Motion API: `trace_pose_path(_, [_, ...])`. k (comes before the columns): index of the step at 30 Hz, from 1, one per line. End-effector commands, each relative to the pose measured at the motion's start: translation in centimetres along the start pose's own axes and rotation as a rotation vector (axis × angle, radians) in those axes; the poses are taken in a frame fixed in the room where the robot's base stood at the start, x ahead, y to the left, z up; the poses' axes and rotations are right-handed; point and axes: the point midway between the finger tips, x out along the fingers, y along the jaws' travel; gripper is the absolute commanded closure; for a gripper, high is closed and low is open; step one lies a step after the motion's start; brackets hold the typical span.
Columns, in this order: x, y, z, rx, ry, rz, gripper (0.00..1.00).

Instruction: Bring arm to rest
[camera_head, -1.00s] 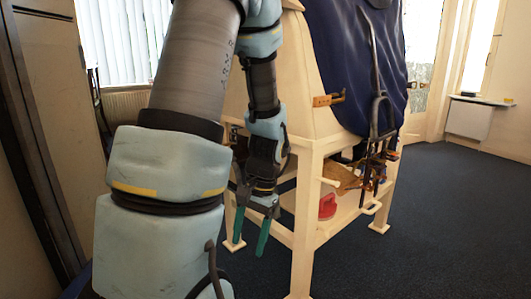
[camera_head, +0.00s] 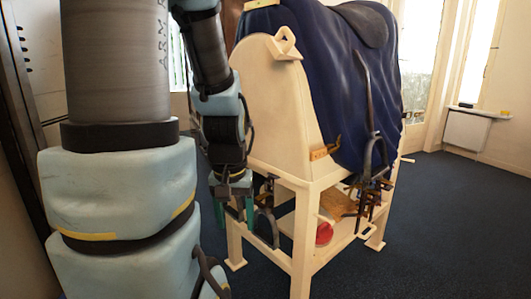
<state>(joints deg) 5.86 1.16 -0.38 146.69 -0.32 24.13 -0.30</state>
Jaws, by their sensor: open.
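My gripper (camera_head: 242,213) hangs pointing down at the left of the wooden saddle stand, with its green fingertips apart and nothing seen between them. My arm (camera_head: 118,150) fills the left of the view, bent over at the top so that its far part comes down to the gripper. The cream stand (camera_head: 270,105) is to the right of the gripper. A dark blue cover (camera_head: 325,85) drapes over it, with a dark saddle (camera_head: 365,22) on top. A stirrup (camera_head: 375,158) hangs at its side. How near the gripper is to the stand's front leg I cannot tell.
The stand's lower shelf holds a brown item (camera_head: 338,203) and a red item (camera_head: 323,233). A dark curved item (camera_head: 266,228) hangs beside the gripper at the stand's end. The dark blue carpet (camera_head: 450,220) is clear at the right.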

Motion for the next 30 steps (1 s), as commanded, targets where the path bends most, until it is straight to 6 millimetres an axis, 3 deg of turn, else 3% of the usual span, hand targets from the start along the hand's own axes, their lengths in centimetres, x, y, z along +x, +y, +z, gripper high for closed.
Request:
trace_pose_path(1, [-3.4, 0.0, -0.5, 0.000, 0.000, 0.000, 0.32])
trace_pose_path(18, [-20.9, 0.1, -2.9, 0.001, -0.001, 0.000, 0.32])
trace_pose_path(24, [-24.7, 0.1, -3.5, 0.001, -0.001, 0.000, 0.32])
trace_pose_path(30, [-25.5, 0.1, -3.6, 0.001, -0.001, 0.000, 0.32])
